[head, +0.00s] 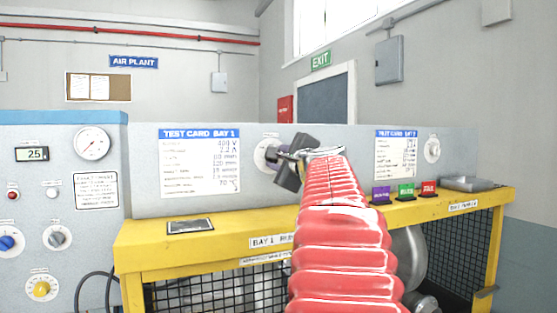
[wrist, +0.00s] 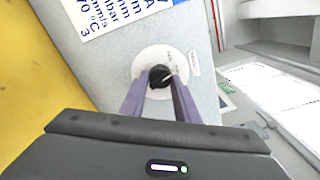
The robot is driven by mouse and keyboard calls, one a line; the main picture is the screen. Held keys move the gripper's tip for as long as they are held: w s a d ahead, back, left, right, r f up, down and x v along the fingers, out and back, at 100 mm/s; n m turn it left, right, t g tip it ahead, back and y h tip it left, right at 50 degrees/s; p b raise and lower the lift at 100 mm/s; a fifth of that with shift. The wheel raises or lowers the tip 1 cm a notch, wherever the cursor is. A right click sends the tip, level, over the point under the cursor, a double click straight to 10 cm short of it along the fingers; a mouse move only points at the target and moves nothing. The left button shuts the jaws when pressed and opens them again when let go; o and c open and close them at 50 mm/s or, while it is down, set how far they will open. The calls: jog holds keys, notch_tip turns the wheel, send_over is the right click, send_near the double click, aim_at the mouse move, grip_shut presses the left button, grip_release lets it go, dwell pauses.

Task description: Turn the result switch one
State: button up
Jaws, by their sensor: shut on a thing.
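The result switch one is a black knob (wrist: 160,75) on a round white plate (wrist: 150,60), on the grey upright panel beside the Bay 1 test card. In the head view the plate (head: 262,153) is partly hidden behind my gripper. My gripper (wrist: 158,84) points straight at the panel, its two purple fingers closed on the knob from both sides. In the head view my gripper (head: 274,157) is at the plate, and my red-sleeved arm hides much of the panel to its right. A short pale mark shows at the knob's upper right in the wrist view.
The Bay 1 test card (head: 200,163) is left of the switch. A second similar switch (head: 432,150) is far right, beside another card. Purple, green and red blocks (head: 406,190) and a grey tray (head: 468,184) are on the yellow bench ledge (head: 222,239).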

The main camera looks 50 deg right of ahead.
jog(key=n, duration=0.5)
jog(key=shift+f+n, duration=0.15)
jog(key=shift+n, duration=0.15)
dwell(0.4)
jog(key=o, duration=1)
jog(key=shift+o, duration=0.2)
jog(key=v, duration=1.4)
jog(key=shift+d, duration=0.1)
